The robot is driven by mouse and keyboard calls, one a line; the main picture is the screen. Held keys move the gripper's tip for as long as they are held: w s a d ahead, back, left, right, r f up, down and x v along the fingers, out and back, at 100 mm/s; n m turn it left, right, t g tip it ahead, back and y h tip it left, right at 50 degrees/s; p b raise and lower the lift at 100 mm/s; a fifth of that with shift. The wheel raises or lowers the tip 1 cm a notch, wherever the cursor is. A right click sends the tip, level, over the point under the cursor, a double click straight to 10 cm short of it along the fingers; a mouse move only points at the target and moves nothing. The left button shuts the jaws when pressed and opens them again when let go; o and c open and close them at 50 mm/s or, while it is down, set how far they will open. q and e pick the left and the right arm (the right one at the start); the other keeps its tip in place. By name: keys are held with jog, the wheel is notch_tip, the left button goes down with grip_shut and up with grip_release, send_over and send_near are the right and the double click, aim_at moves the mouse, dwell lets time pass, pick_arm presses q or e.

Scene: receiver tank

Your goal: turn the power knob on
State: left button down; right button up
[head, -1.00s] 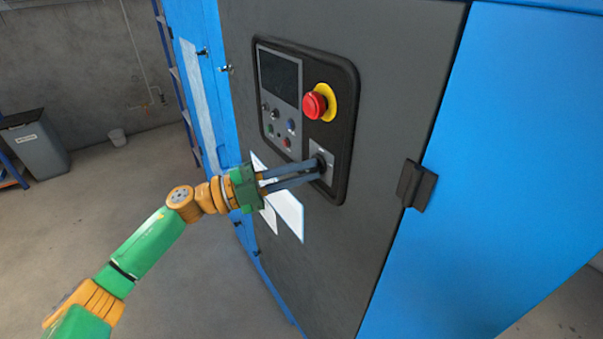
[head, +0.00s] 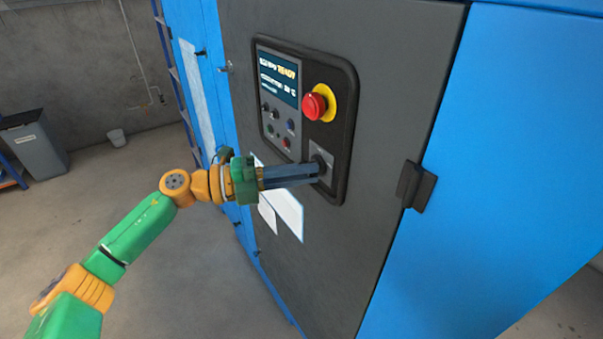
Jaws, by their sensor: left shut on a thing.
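The power knob (head: 322,162) sits on a light square plate at the lower right of the black control panel (head: 343,110). My left gripper (head: 318,172) reaches it from the left, its long dark fingers shut on the knob and hiding most of it. The gripper is rolled so that its fingers overlap in the picture. The panel's screen (head: 278,77) is lit and shows "READY" with further lines of text. My right gripper is out of the picture.
A red emergency stop button (head: 314,106) with a yellow collar is just above the knob. Small buttons (head: 289,125) lie to its left. A black door handle (head: 418,186) juts out at right.

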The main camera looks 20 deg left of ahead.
pick_arm(q)
jog(key=shift+a+r, duration=0.1)
jog(key=c, duration=0.9)
grip_release()
jog(key=b+v, duration=0.3)
jog(key=v, duration=0.3)
jog(key=shift+a+b, duration=0.4)
jog(key=shift+a, duration=0.1)
